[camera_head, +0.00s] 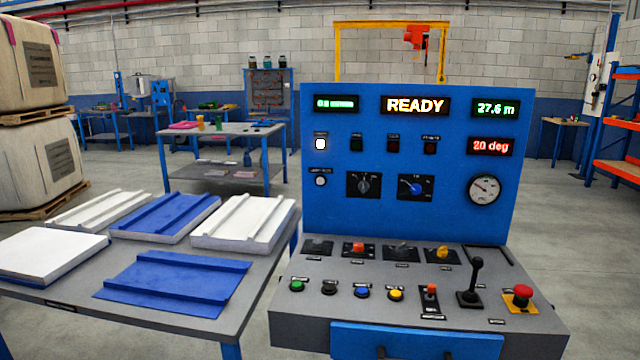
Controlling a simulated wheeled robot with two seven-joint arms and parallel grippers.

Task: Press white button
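A blue upright control panel (420,222) stands behind a grey sloped console (460,338). At the panel's left side a square white lit element (320,143) glows. Below it sits a small round whitish button or lamp (320,181) under a dark label too small to read. I cannot tell for certain which of these two is the white button. The console's front row has a green button (297,285), a black button (329,289), a blue button (362,292) and a yellow button (396,294). Neither of my grippers is in view.
A red mushroom button (523,292) and a black joystick (475,280) stand up at the console's right. The display (414,105) reads READY. A table (225,318) with blue and white panels stands close on the left. The space before the panel face is clear.

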